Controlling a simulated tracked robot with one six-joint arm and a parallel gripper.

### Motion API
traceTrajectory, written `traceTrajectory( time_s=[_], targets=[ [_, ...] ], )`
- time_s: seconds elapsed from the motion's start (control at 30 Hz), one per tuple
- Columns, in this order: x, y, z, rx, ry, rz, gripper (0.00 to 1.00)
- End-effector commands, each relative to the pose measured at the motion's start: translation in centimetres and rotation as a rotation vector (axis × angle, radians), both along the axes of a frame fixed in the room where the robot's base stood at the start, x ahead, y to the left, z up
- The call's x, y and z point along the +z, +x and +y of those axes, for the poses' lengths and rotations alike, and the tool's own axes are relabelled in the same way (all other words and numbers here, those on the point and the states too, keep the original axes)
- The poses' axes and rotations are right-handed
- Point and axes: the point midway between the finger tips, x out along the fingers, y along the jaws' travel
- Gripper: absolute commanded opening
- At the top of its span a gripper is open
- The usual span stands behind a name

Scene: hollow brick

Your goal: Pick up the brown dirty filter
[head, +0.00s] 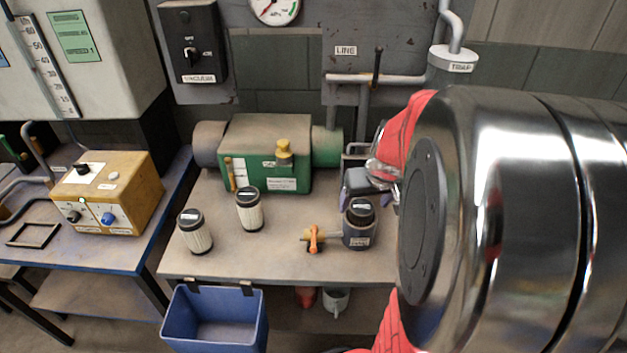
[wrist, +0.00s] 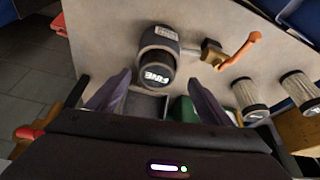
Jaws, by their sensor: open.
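No clearly brown filter shows. Two pleated cream filters with black caps stand upright on the bench, a left filter (head: 197,236) and a right filter (head: 249,212); I cannot tell whether either is dirty. They also show in the wrist view, one nearer (wrist: 248,101) and one farther right (wrist: 299,90). A grey housing (head: 358,236) with a dark top stands at the bench's right. Its dark top, marked FINE (wrist: 157,72), lies between the fingertips in the wrist picture. My gripper (wrist: 157,78) is open and empty; contact with the housing cannot be told.
An orange-handled valve (head: 314,239) juts left from the housing. A green pump (head: 263,155) stands behind the filters. A blue bin (head: 215,325) hangs at the bench front. A yellow box (head: 108,192) sits on the left table. My arm blocks the right side.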

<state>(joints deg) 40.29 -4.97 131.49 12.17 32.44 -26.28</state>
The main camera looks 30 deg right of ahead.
Motion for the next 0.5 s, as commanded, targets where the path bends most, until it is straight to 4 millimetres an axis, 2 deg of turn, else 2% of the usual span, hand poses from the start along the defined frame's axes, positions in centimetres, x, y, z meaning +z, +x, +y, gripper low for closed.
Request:
traceTrajectory(
  time_s=[0.27, 0.5],
  targets=[
    [-0.2, 0.0, 0.0, 0.0, 0.0, 0.001, 0.74],
    [-2.0, 0.6, -0.6, 0.001, 0.003, 0.002, 0.74]
  ],
)
